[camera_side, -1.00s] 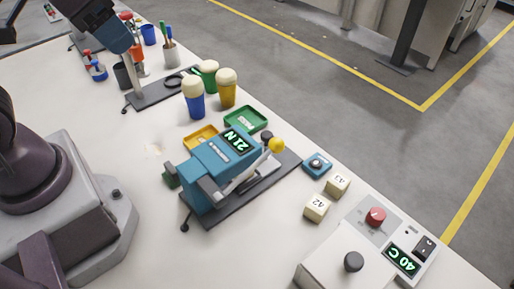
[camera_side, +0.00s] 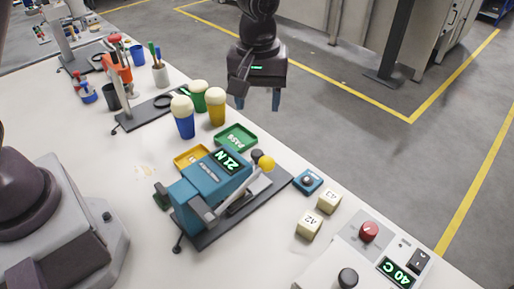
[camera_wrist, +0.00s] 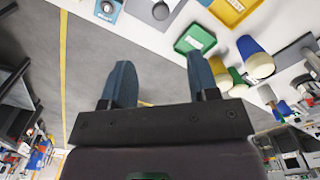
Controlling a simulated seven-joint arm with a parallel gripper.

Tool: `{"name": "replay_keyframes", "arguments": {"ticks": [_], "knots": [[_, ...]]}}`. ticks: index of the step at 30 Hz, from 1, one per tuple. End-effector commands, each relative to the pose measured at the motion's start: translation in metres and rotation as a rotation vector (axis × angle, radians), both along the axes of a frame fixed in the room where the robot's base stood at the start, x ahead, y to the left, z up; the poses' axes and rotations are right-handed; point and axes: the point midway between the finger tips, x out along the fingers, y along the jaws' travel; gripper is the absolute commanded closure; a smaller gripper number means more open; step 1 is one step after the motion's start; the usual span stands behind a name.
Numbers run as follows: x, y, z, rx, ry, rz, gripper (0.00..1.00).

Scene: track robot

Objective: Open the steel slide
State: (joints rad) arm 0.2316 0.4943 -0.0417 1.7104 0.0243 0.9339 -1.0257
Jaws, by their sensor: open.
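A blue bench device (camera_side: 205,185) with a green "21N" display stands on a dark base plate. A steel-grey bar (camera_side: 232,197), apparently the slide, lies along its near right side, beside a lever with a yellow knob (camera_side: 266,163). I cannot tell how far the slide stands open. My gripper (camera_side: 258,103) points down beyond the table's far edge, above the floor in the picture and well away from the device. Its two blue fingers are apart with nothing between them; they also show in the wrist view (camera_wrist: 160,80). The slide is not recognisable in the wrist view.
A green tray (camera_side: 236,138), a yellow tray (camera_side: 192,157) and several foam-topped cups (camera_side: 216,106) stand behind the device. A blue button box (camera_side: 308,181), two cream blocks (camera_side: 310,224) and a control panel with a red knob (camera_side: 369,232) are at right.

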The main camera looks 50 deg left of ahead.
Motion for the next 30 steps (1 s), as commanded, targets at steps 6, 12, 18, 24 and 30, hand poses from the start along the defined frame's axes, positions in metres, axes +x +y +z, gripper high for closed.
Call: {"name": "replay_keyframes", "arguments": {"ticks": [6,12,18,24,30], "knots": [[-0.001,0.001,-0.014,0.001,0.006,0.046,0.45],[-0.002,0.001,-0.053,0.002,0.009,0.044,0.45],[-0.002,0.001,-0.094,0.002,0.008,0.043,0.45],[-0.002,0.001,-0.121,0.002,0.006,0.043,0.45],[-0.001,0.001,-0.130,0.001,0.004,0.043,0.45]]}}
